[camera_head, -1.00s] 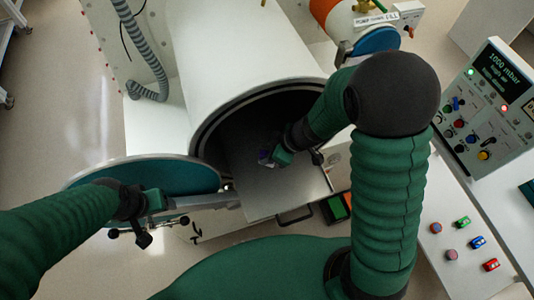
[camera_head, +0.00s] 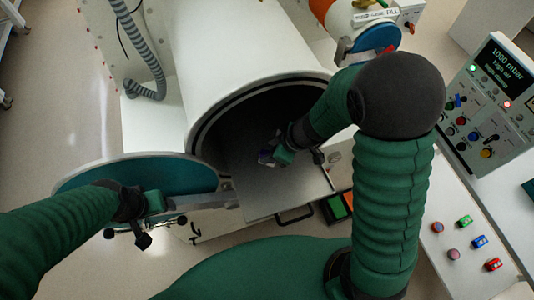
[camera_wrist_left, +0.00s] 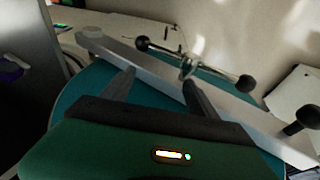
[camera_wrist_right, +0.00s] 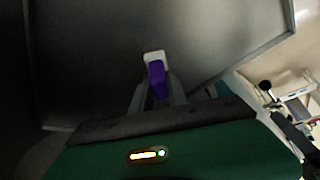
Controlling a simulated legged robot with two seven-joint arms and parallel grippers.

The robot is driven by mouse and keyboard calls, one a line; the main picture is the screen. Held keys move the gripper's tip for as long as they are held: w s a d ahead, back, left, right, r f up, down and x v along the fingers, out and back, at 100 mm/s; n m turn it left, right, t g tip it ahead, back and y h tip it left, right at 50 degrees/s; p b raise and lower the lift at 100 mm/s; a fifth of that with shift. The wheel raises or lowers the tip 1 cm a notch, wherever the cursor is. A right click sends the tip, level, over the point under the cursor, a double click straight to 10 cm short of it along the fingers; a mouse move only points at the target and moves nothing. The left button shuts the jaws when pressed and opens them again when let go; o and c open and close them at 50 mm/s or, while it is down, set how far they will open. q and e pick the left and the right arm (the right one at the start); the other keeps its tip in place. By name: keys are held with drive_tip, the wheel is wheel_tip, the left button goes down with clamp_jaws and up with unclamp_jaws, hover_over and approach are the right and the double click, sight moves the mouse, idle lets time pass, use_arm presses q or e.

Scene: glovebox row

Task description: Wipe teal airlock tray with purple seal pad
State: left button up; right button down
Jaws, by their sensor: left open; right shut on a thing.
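The airlock tray (camera_head: 262,198) is a bare grey metal sheet reaching out of the dark round airlock mouth; the teal colour is on the airlock's open round door (camera_head: 90,180). The tray also fills much of the right wrist view (camera_wrist_right: 100,70). My right gripper (camera_head: 270,157) is inside the mouth, over the tray, shut on the purple seal pad (camera_wrist_right: 157,82), which has a pale end. Whether the pad touches the tray is unclear. My left gripper (camera_wrist_left: 158,88) is open and empty at the door, its fingertips close to a pale bar across it.
The white airlock cylinder (camera_head: 240,50) surrounds the tray's back. A control panel (camera_head: 490,110) and coloured knobs (camera_head: 479,241) are at the right. Floor is clear at the left.

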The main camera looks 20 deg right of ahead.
drive_tip(key=d+b, duration=0.1)
drive_tip(key=d, duration=0.2)
drive_tip(key=shift+w, duration=0.1)
drive_tip(key=shift+d, duration=0.35)
drive_tip(key=shift+d+f+b, duration=0.2)
drive_tip(key=shift+d+b, duration=0.7)
drive_tip(key=shift+d, duration=0.6)
drive_tip(key=shift+d+r, duration=0.1)
drive_tip(key=shift+d, duration=0.35)
drive_tip(key=shift+b, duration=0.6)
drive_tip(key=shift+a+b, duration=0.7)
drive_tip(key=shift+a, duration=0.65)
drive_tip(key=shift+s+a+b, duration=0.15)
drive_tip(key=shift+a+b, duration=0.2)
drive_tip(key=shift+a, duration=1)
drive_tip(key=shift+s+a+b, duration=0.1)
drive_tip(key=shift+a+b, duration=0.2)
drive_tip(key=shift+a, duration=1.05)
